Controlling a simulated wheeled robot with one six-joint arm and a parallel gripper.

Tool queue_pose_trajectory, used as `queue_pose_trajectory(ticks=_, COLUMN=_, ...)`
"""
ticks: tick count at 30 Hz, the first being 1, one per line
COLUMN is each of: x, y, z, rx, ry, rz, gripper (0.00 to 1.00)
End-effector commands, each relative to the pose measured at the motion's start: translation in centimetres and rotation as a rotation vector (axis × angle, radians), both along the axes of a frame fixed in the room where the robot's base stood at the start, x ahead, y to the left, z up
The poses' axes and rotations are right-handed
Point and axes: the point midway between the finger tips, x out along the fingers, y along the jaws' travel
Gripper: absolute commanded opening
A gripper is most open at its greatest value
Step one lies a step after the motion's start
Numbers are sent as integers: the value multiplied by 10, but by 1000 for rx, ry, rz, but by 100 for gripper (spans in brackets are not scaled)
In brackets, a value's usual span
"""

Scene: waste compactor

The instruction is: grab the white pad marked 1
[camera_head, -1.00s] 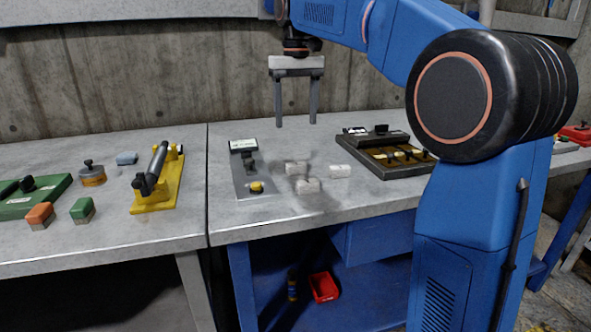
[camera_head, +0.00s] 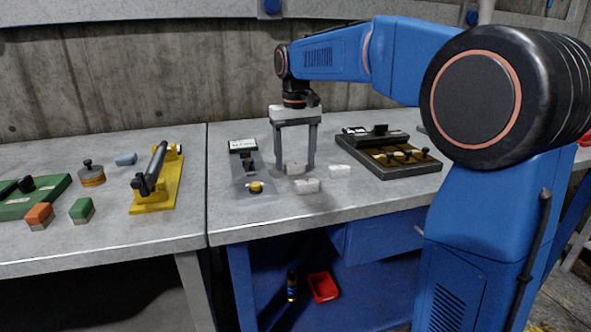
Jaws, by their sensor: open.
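Several small white pads lie on the grey table: one at the back (camera_head: 295,168), one in front of it (camera_head: 307,186) and one to the right (camera_head: 340,170). Their markings are too small to read, so I cannot tell which is marked 1. My gripper (camera_head: 295,165) points straight down with its two fingers apart. Its fingertips are low, on the left and right of the back pad, close to the table. I cannot tell whether they touch the pad.
A grey plate with a yellow knob (camera_head: 255,187) lies just left of the pads. A dark tray with knobs (camera_head: 380,168) stands to the right. A yellow stand with a dark roller (camera_head: 160,180) is on the left table. The table front is clear.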

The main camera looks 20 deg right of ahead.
Motion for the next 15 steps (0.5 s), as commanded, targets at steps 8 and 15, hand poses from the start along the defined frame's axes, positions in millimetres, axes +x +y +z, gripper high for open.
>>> queue_pose_trajectory(ticks=8, x=0, y=0, z=-5, rx=0, ry=-1, rz=0, gripper=65)
queue_pose_trajectory(ticks=15, x=0, y=0, z=-5, rx=0, ry=0, rz=0, gripper=20)
